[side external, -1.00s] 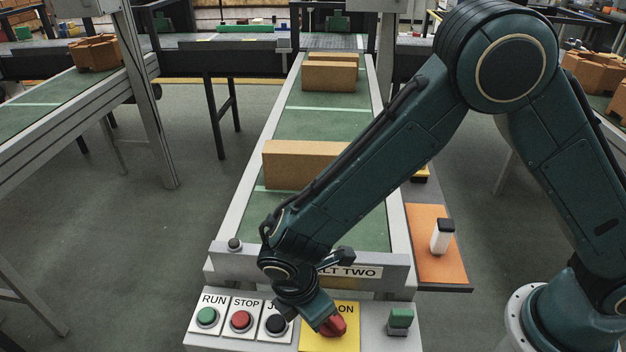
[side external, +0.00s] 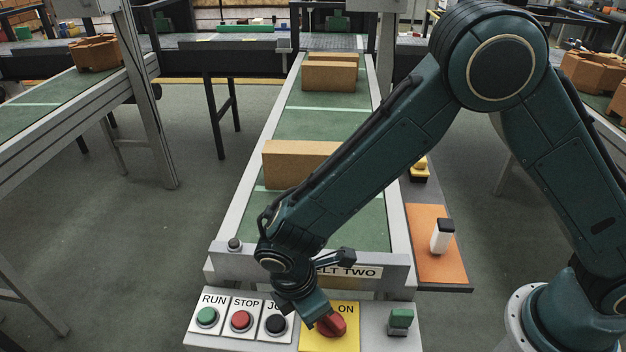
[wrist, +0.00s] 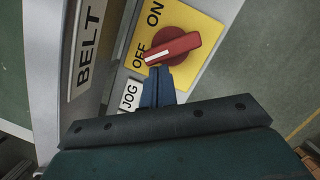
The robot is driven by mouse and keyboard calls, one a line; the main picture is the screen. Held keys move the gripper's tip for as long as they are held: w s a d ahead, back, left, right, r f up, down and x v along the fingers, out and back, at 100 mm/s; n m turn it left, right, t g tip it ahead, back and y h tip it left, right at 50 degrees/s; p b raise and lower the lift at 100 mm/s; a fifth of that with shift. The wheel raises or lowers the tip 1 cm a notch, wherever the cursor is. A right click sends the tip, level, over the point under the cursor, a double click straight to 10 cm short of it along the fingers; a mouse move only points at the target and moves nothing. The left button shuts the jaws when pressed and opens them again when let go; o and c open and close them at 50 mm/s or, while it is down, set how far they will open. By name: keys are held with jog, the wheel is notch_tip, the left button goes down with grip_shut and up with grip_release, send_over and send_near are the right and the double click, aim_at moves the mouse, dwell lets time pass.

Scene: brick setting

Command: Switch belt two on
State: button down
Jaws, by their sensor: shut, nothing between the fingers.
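The red rotary switch (side external: 331,324) sits on a yellow plate (side external: 346,342) on the panel at the front end of the belt marked "LT TWO" (side external: 349,272). In the wrist view the red handle (wrist: 175,48) lies aslant, and its white mark is at the end beside the printed OFF. ON is printed farther up the plate (wrist: 195,20). My gripper (wrist: 157,74) is shut and empty, its tips close beside the handle on the JOG side. I cannot tell whether they touch it. In the side view my gripper (side external: 308,318) covers part of the plate.
Left of the switch are the green RUN button (side external: 207,316), red STOP button (side external: 241,319) and black JOG button (side external: 276,324). A green switch (side external: 400,320) stands to the right. Cardboard boxes (side external: 300,163) rest on the belt. A white-and-black object (side external: 442,236) stands on an orange mat (side external: 430,265).

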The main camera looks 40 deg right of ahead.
jog(key=shift+w+d+m, duration=0.15)
jog(key=shift+w+m, duration=0.05)
jog(key=shift+m, duration=0.4)
jog(key=shift+w+d+m+g, duration=0.15)
jog(key=shift+d+m+g, duration=0.1)
jog(key=shift+m, duration=0.55)
jog(key=shift+w+d+m+g, duration=0.1)
jog(key=shift+d+m+g, duration=0.15)
jog(key=shift+m, duration=0.55)
jog(key=shift+w+d, duration=0.15)
jog(key=shift+d, duration=0.25)
jog(key=shift+a, duration=0.15)
jog(key=shift+w+a, duration=0.95)
jog(key=shift+a, duration=0.25)
jog(key=v, duration=1)
jog(key=shift+w, duration=0.4)
jog(key=shift+r, duration=0.1)
